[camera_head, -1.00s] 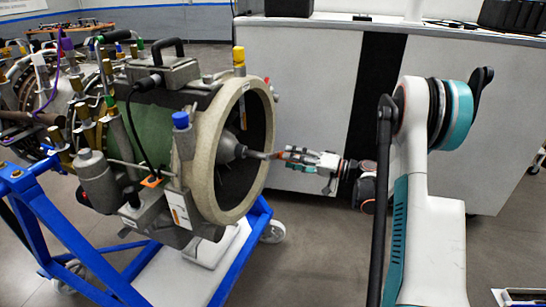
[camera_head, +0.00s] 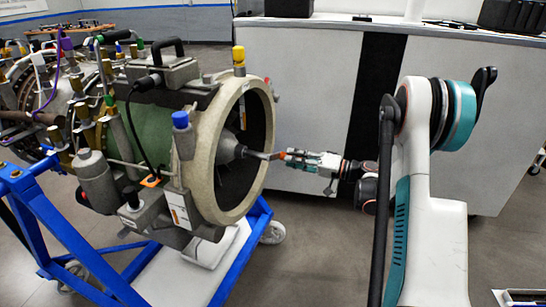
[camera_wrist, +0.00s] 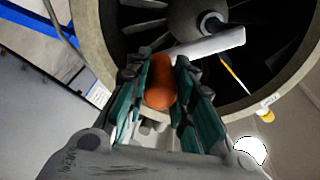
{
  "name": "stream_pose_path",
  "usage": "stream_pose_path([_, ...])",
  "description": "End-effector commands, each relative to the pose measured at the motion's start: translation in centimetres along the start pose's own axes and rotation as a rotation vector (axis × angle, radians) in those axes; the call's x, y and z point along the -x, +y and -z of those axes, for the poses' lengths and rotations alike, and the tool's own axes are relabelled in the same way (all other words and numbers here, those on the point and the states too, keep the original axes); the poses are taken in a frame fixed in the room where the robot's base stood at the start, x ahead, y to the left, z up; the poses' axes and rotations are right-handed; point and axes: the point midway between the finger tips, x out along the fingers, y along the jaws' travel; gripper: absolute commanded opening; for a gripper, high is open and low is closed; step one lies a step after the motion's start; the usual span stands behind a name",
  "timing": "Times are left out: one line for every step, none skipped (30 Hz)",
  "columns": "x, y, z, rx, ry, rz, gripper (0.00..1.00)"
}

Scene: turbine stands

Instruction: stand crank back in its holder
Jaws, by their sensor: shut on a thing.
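The crank has a pale grey arm (camera_wrist: 208,42) and an orange handle (camera_wrist: 161,84). In the wrist view its arm runs across the turbine's hub shaft, at the mouth of the round casing; I cannot tell if it is still seated on the shaft. In the head view the crank (camera_head: 257,155) reaches from the hub (camera_head: 228,147) to my gripper (camera_head: 286,156), at the right of the casing opening. My gripper (camera_wrist: 158,68) is shut on the orange handle, with one finger on each side. I cannot make out the crank's holder in either view.
A blue wheeled stand (camera_head: 95,262) carries the turbine. A white counter (camera_head: 300,70) with a black stripe stands behind my arm. Grey floor lies open below my gripper.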

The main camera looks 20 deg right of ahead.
Motion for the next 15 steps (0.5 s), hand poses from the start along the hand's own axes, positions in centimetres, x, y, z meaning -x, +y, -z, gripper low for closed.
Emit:
stream_pose_path([0.13, -0.02, 0.01, 0.0, 0.001, 0.001, 0.0])
stream_pose_path([0.19, -0.02, 0.01, 0.0, 0.0, 0.001, 0.0])
stream_pose_path([0.27, -0.02, 0.0, 0.0, 0.0, 0.001, 0.0])
stream_pose_path([0.34, -0.02, 0.0, 0.0, 0.0, 0.001, 0.0])
stream_pose_path([0.41, -0.02, 0.0, 0.0, 0.0, 0.001, 0.0])
stream_pose_path([0.5, -0.02, 0.0, 0.0, 0.0, 0.001, 0.0])
stream_pose_path([0.57, -0.02, 0.0, 0.0, 0.0, 0.001, 0.0])
stream_pose_path([0.64, -0.02, 0.0, 0.0, 0.0, 0.001, 0.0])
stream_pose_path([0.74, -0.02, 0.01, 0.0, 0.0, 0.001, 0.0])
stream_pose_path([0.81, -0.02, 0.01, 0.0, 0.0, 0.001, 0.0])
stream_pose_path([0.8, -0.03, 0.01, 0.0, 0.0, 0.001, 0.0])
stream_pose_path([0.78, -0.04, 0.01, 0.0, 0.0, 0.001, 0.0])
stream_pose_path([0.77, -0.04, 0.01, 0.0, 0.0, 0.001, 0.0])
stream_pose_path([0.77, -0.05, 0.01, 0.0, 0.0, 0.001, 0.0])
stream_pose_path([0.78, -0.05, 0.02, 0.0, 0.0, 0.001, 0.0])
